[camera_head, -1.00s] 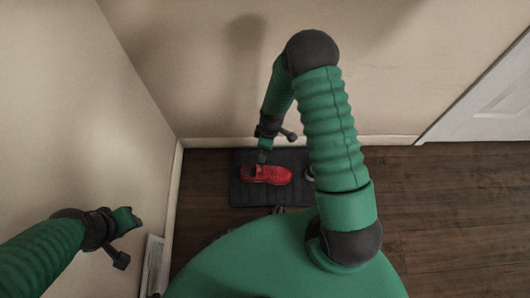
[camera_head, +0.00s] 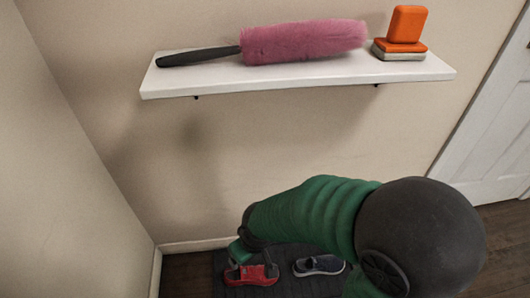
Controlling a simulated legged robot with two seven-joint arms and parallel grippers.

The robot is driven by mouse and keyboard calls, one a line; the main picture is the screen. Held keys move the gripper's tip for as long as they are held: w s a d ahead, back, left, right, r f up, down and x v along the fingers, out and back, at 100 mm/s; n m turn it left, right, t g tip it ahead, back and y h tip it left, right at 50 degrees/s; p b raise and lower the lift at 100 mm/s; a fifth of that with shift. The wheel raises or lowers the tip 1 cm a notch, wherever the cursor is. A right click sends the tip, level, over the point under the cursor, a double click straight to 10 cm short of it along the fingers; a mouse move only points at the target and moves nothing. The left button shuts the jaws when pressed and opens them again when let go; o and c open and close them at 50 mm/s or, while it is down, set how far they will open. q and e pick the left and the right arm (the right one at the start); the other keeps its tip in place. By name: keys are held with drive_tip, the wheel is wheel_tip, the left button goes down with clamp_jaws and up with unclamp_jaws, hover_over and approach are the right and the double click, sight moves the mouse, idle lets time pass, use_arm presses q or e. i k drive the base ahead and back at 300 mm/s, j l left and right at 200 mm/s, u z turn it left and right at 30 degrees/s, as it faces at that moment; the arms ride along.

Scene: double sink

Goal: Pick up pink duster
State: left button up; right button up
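The pink duster (camera_head: 305,42) lies on a white wall shelf (camera_head: 300,76) in the upper part of the head view. Its fluffy pink head points right and its dark handle points left. Nothing holds it. My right arm comes in from the lower right and bends down to the left. My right gripper (camera_head: 238,262) is low, well below the shelf, and overlaps the red shoe in the picture. I cannot tell whether its fingers are open or shut. My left gripper is out of view.
Orange blocks (camera_head: 405,25) sit on the shelf's right end, close to the duster's tip. A red shoe (camera_head: 257,275) and a dark shoe (camera_head: 320,265) stand on a dark floor mat (camera_head: 195,275). A wall is at the left and a white door (camera_head: 500,130) at the right.

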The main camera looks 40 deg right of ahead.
sight(260, 45)
drive_tip(key=z, duration=1.35)
